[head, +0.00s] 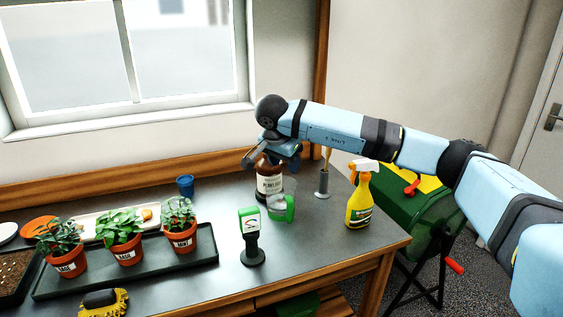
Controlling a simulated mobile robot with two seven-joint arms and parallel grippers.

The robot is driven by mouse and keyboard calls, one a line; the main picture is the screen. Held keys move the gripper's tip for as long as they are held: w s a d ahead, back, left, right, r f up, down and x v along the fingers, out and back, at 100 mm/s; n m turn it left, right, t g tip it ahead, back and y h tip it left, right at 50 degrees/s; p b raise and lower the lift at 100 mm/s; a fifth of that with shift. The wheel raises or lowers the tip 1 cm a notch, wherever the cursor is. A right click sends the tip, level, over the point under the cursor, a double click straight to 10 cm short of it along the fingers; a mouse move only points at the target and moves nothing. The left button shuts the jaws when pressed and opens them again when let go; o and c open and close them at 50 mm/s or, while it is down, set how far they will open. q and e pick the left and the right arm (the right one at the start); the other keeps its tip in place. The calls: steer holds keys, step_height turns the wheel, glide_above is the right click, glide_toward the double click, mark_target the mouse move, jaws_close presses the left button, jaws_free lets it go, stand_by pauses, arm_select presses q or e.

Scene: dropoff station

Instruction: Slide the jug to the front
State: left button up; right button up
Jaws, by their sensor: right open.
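A clear jug with a green handle (290,209) stands upright on the dark tabletop, right of the middle. A brown bottle with a white label (269,184) stands close behind it and to its left, partly covered by the jug. My right gripper (268,161) is open at the top of the brown bottle, above and behind the jug. Its fingers overlap the bottle's top in the picture, and I cannot tell whether they touch it. My left gripper is not in view.
A small stand with a green-edged screen (251,237) is in front of the jug. A yellow spray bottle (359,203) and grey holder (322,184) stand to the right. Several potted herbs sit on a black tray (205,256) at left. Bare tabletop (310,240) lies front right.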

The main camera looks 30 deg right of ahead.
mark_target(292, 192)
steer(key=b+x, duration=0.1)
steer(key=x, duration=1.2)
steer(key=shift+w+d+f, duration=0.1)
steer(key=shift+f, duration=0.3)
jaws_close()
